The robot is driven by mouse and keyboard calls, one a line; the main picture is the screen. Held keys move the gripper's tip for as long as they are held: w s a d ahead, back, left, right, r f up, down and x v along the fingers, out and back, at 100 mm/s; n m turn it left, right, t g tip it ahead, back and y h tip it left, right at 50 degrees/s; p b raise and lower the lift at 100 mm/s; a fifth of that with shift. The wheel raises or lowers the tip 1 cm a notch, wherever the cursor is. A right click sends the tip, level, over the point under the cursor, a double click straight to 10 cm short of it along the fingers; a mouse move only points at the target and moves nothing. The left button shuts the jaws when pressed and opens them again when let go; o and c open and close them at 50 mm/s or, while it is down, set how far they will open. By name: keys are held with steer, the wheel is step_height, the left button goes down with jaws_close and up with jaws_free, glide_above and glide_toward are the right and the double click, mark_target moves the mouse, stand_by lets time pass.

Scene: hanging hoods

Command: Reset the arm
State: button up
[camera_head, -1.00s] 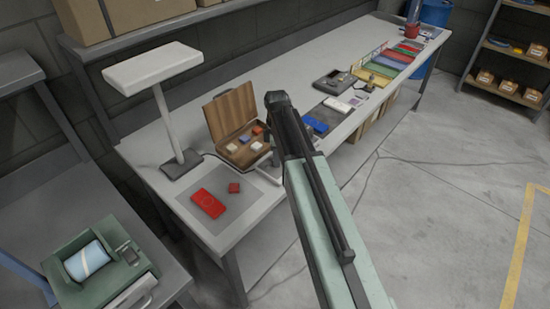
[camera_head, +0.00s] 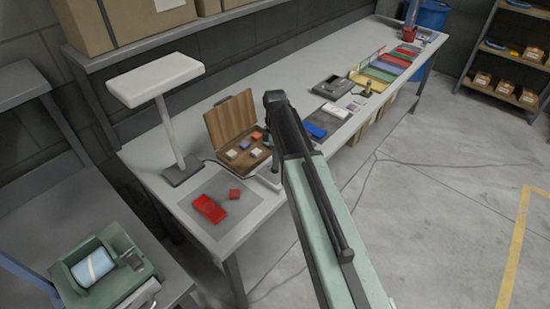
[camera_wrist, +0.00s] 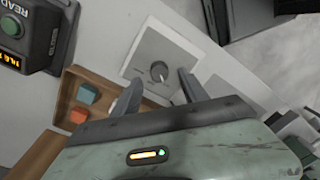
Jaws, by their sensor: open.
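My arm reaches out over the front edge of the long workbench (camera_head: 165,178) in the head view, bent at its far end. My gripper (camera_wrist: 160,77) shows in the wrist view with its two fingers apart and nothing between them. A light plate with a round dark knob (camera_wrist: 159,71) lies beyond the fingertips; I cannot tell how far below. In the head view the gripper is mostly hidden by my arm.
An open brown case (camera_head: 231,118) with coloured blocks stands on the bench beside my arm. Coloured trays (camera_head: 380,74) line the far bench. The floor (camera_head: 440,220) at right is clear.

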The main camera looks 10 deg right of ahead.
step_height(320, 180, up, 4)
steer(key=p, duration=0.3)
steer(key=shift+r, duration=0.2)
steer(key=shift+f, duration=0.15)
steer(key=shift+f+b, duration=0.15)
steer(key=shift+b, duration=0.2)
steer(key=s+m, duration=1.5)
steer(key=m, duration=0.1)
steer(key=shift+a+f+t+b, duration=0.3)
steer(key=shift+a+f+b, duration=0.05)
